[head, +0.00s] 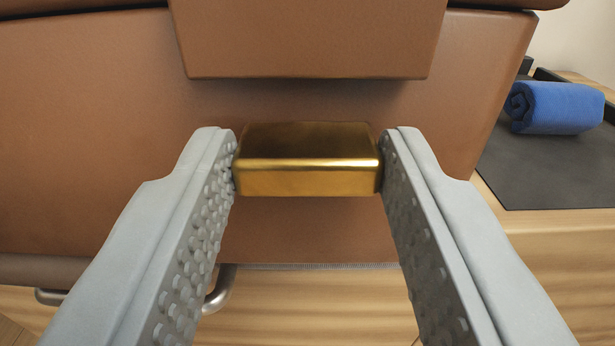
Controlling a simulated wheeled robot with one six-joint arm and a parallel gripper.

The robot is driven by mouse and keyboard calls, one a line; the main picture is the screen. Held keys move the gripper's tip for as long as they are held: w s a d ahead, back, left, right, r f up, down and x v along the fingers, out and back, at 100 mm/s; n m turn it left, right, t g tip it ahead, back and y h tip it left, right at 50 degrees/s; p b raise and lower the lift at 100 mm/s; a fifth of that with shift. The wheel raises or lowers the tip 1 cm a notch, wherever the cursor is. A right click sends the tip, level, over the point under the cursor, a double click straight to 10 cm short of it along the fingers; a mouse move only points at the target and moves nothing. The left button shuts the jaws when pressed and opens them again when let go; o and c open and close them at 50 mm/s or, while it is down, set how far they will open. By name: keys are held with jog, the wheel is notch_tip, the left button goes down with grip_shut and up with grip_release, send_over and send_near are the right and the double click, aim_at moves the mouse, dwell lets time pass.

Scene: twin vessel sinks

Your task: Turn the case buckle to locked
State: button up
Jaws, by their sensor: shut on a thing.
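The case (90,140) is brown and leather-like, and its front fills most of the head view. A brown flap (310,40) hangs over its upper middle. The gold buckle (308,177) is a shiny block on the case front, a little below the flap, with a gap of brown between them. My gripper (308,170) is shut on the buckle, with one grey fingertip against its left end and one against its right end. The buckle's long side lies level in the picture. The face behind the buckle is hidden.
A rolled blue towel (556,107) lies on a dark mat (545,170) at the right. Light wood (300,310) shows below the case. A metal handle (219,290) curves out at the lower left, partly behind my left finger.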

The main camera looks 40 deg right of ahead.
jog(key=shift+n, duration=0.8)
jog(key=o, duration=1)
jog(key=v, duration=1.7)
jog(key=shift+s+a, duration=0.15)
